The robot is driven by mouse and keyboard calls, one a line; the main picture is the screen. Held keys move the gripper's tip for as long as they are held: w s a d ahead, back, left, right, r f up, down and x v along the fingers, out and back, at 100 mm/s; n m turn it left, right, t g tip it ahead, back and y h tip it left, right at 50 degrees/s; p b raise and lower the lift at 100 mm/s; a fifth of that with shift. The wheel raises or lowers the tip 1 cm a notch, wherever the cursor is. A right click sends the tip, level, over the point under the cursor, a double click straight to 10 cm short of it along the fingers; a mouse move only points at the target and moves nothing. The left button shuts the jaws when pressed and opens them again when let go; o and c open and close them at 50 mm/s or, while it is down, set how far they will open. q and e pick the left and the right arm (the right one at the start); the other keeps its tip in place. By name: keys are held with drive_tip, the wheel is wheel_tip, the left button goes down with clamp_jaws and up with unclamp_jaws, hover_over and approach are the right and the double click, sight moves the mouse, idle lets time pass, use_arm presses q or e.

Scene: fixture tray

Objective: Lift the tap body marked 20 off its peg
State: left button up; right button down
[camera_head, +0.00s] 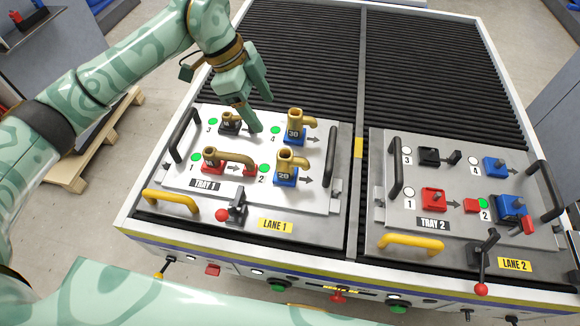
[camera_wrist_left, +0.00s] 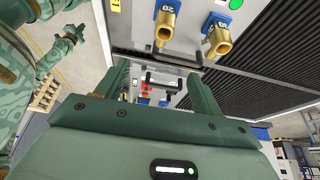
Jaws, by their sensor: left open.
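The tap body marked 20 (camera_head: 287,168) stands upright on the blue fixture at place 2 of tray 1 (camera_head: 225,187). It is brass, with its spout to the right. In the left wrist view the same tap body (camera_wrist_left: 165,27) is at the top, partly cut off. My left gripper (camera_head: 263,114) is open and empty, above and behind it, near the two back tap bodies. Its two fingers (camera_wrist_left: 156,85) are apart in the left wrist view. A green arm part, probably my right gripper (camera_wrist_left: 45,65), shows small at the left there; its jaws are unclear.
A second blue-based tap body (camera_head: 295,127) stands at place 4, just behind. A red-based one (camera_head: 225,158) and a black-based one (camera_head: 231,123) stand to the left. A black clamp with a red knob (camera_head: 232,210) is in front. Tray 2 (camera_head: 460,215) lies to the right.

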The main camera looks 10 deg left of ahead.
sight(289, 161)
use_arm(q)
drive_tip(key=b+x, duration=0.1)
drive_tip(key=x, duration=0.5)
drive_tip(key=a+b+x, duration=0.1)
drive_tip(key=x, duration=1.2)
drive_tip(key=shift+w+a+f+b, duration=0.2)
drive_tip(key=shift+w+f+b, duration=0.2)
drive_tip(key=shift+r, duration=0.1)
clamp_jaws()
use_arm(e)
wheel_tip(289, 161, down, 4)
drive_tip(key=shift+f, duration=0.1)
